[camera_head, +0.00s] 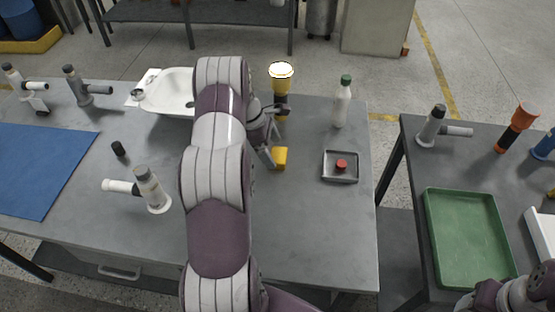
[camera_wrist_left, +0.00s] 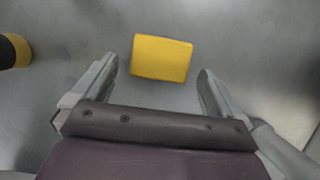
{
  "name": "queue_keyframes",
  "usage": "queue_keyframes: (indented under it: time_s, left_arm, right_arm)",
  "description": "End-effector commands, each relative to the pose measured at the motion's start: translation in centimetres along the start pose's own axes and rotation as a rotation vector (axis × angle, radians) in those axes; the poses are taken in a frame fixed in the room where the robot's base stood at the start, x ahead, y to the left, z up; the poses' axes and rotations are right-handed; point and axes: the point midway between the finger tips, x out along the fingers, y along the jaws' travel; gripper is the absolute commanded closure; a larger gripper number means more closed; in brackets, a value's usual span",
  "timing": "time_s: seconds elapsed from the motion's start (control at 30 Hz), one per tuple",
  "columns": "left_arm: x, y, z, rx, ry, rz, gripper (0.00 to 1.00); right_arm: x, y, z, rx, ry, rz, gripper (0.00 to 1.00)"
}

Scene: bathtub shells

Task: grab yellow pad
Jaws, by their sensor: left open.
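The yellow pad (camera_head: 280,157) lies on the grey table, right of my left forearm in the head view. In the left wrist view the yellow pad (camera_wrist_left: 161,58) sits between and just beyond the tips of my left gripper (camera_wrist_left: 158,85). The fingers are apart, with a gap between each finger and the pad. In the head view my left gripper (camera_head: 272,138) is beside the pad, partly hidden by my arm. Part of my right arm shows at the bottom right corner; its fingers cannot be made out.
A white bottle (camera_head: 342,106) with a green cap and a metal tray (camera_head: 328,174) holding a red piece (camera_head: 341,165) are to the right. A white shell (camera_head: 168,92) lies left. The table (camera_head: 320,235) in front is clear.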

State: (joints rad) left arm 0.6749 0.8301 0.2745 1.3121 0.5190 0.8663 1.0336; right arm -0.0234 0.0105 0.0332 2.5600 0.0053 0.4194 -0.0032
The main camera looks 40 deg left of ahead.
Motion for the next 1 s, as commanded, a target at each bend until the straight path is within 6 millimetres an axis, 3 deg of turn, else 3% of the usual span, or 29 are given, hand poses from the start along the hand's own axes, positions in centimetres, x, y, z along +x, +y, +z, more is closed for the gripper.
queue_keyframes:
  time_s: [0.17,0.4,0.57,0.87,1.0]
  left_arm:
    - [2.6,0.0,0.1,0.001,0.000,-0.001,0.00]
    - [3.0,0.1,0.1,0.002,0.001,0.001,0.00]
    - [3.0,0.0,0.1,0.002,0.001,0.001,0.51]
    - [2.8,0.1,0.1,0.002,0.001,0.001,0.51]
    - [1.9,0.1,0.5,0.004,0.002,0.002,0.51]
  right_arm:
    - [-0.5,0.0,-0.1,0.000,0.000,0.000,0.43]
    - [-0.4,0.0,0.0,0.000,0.000,0.000,0.43]
    - [-0.4,0.0,0.0,0.000,0.000,0.000,0.43]
    - [-0.4,0.0,0.0,0.000,0.000,0.000,0.43]
    - [-0.2,0.0,0.0,0.000,0.000,0.000,0.43]
